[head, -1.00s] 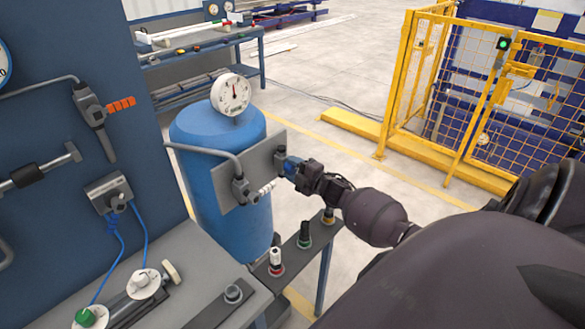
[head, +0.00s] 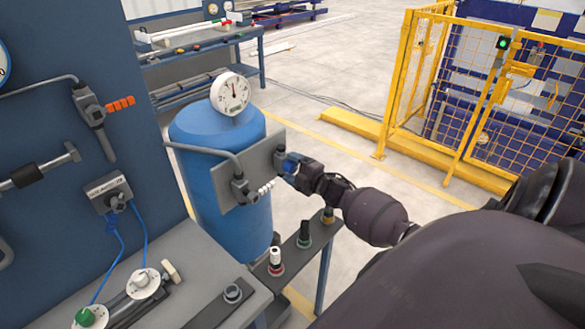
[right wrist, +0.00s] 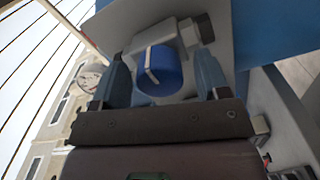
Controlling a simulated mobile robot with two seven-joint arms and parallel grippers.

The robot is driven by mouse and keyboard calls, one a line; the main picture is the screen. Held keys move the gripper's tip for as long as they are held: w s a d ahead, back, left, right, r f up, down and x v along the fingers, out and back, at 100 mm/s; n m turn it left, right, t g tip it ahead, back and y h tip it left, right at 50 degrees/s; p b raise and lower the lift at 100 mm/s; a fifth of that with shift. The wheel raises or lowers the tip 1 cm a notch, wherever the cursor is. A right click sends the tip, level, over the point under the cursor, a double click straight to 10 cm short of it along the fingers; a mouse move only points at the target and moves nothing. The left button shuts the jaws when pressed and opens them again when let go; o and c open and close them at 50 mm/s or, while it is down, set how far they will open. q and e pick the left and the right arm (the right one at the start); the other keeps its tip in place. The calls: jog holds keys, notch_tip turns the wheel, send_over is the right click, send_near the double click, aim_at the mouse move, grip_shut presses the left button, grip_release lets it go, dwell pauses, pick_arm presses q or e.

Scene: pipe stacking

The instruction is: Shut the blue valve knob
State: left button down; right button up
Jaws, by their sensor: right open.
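The blue valve knob (right wrist: 158,70) shows in the right wrist view, round, with a pale stripe across its face. It sits on a grey valve body (right wrist: 170,38). My right gripper (right wrist: 163,60) is open, with one blue-grey finger on each side of the knob. I cannot tell whether the fingers touch it. In the head view my right gripper (head: 288,164) is at the right part of the grey plate (head: 222,190) in front of the blue tank (head: 240,232) and mostly hides the knob. My left gripper is not in view.
A gauge (head: 230,94) tops the tank. Below stands a narrow bench with several knobs, including a red-and-white one (head: 275,262). A yellow fence (head: 480,100) stands at right.

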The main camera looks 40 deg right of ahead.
jog(key=s+d+b, duration=0.1)
jog(key=s, duration=0.9)
jog(key=shift+s, duration=0.3)
jog(key=shift+a, duration=0.1)
jog(key=s+a+f+m+g+h, duration=0.2)
jog(key=s+a+m+g+h, duration=0.15)
jog(key=s+a+m, duration=0.2)
jog(key=s+a+f+m+g+h, duration=0.2)
jog(key=s+a+f+m+g, duration=0.15)
jog(key=a+m, duration=0.3)
jog(key=s+a+r+m+g+y, duration=0.35)
jog(key=s+a+g, duration=0.35)
jog(key=s+a, duration=0.65)
jog(key=w+f+t+b, duration=0.1)
jog(key=w+f+t, duration=0.2)
jog(key=f, duration=0.3)
jog(key=w+d+f+t+b, duration=0.1)
jog(key=w+f+t, duration=0.2)
jog(key=f+t, duration=0.1)
jog(key=shift+w+d+f+n+t, duration=0.15)
jog(key=shift+d+f+n+t, duration=0.15)
jog(key=shift+f, duration=0.6)
